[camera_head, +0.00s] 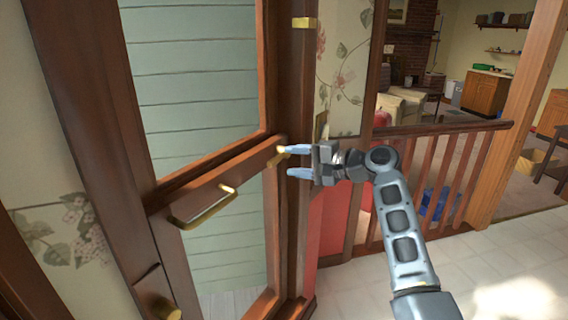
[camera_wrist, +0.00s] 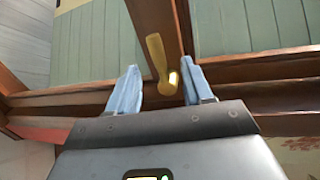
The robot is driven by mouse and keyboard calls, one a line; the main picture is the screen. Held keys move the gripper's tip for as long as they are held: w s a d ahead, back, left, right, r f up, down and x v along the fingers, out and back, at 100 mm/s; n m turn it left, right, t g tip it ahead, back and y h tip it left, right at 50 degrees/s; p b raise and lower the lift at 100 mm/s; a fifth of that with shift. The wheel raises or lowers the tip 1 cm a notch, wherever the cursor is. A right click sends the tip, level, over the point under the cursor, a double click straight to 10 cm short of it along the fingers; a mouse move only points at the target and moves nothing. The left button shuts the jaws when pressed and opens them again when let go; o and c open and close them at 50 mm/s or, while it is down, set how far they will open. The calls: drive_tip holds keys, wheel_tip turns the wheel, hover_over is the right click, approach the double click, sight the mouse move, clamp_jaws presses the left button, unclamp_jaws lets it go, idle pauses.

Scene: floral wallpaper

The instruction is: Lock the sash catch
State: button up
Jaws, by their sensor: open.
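The sash catch, a small brass lever (camera_head: 279,153), sits on the right end of the wooden rail of the window sash (camera_head: 225,172). In the wrist view the brass lever (camera_wrist: 155,56) has a long arm and a rounded end. My gripper (camera_head: 290,161) is open in front of the catch, its two blue fingers apart. In the wrist view the gripper (camera_wrist: 160,78) has the lever's rounded end between its fingertips, closer to the right finger. I cannot tell whether either finger touches it. In the head view the upper finger partly overlaps the catch.
A brass pull handle (camera_head: 205,210) is on the same rail, left of the catch. A brass knob (camera_head: 163,306) is at lower left. A wooden railing (camera_head: 440,130) stands behind my arm. Tiled floor (camera_head: 500,260) at lower right is clear.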

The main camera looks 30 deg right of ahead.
drive_tip(key=shift+v, duration=1.4)
drive_tip(key=shift+f, duration=0.1)
drive_tip(key=s+a+f+h, duration=0.25)
drive_tip(key=s+f, duration=0.25)
drive_tip(key=f, duration=0.5)
drive_tip(key=s+a+f+n+g+h, duration=0.1)
drive_tip(key=s+a+f+h, duration=0.15)
drive_tip(key=s+f, duration=0.6)
drive_tip(key=s+a+f+n+h, duration=0.2)
drive_tip(key=s+a+f, duration=0.25)
drive_tip(key=s, duration=0.75)
drive_tip(key=s+a+r+n, duration=0.2)
drive_tip(key=s+r+n, duration=0.1)
drive_tip(key=s, duration=0.6)
drive_tip(key=s+a+r+n+t, duration=0.1)
drive_tip(key=s+a+r+n, duration=0.1)
drive_tip(key=s+r, duration=0.4)
drive_tip(key=s+a+r+n, duration=0.2)
drive_tip(key=s+r+n, duration=0.2)
drive_tip(key=s, duration=0.8)
drive_tip(key=shift+s+a+r+n+t, duration=0.2)
drive_tip(key=shift+s+a+n+t, duration=0.15)
drive_tip(key=shift+n, duration=0.25)
drive_tip(key=shift+w, duration=0.1)
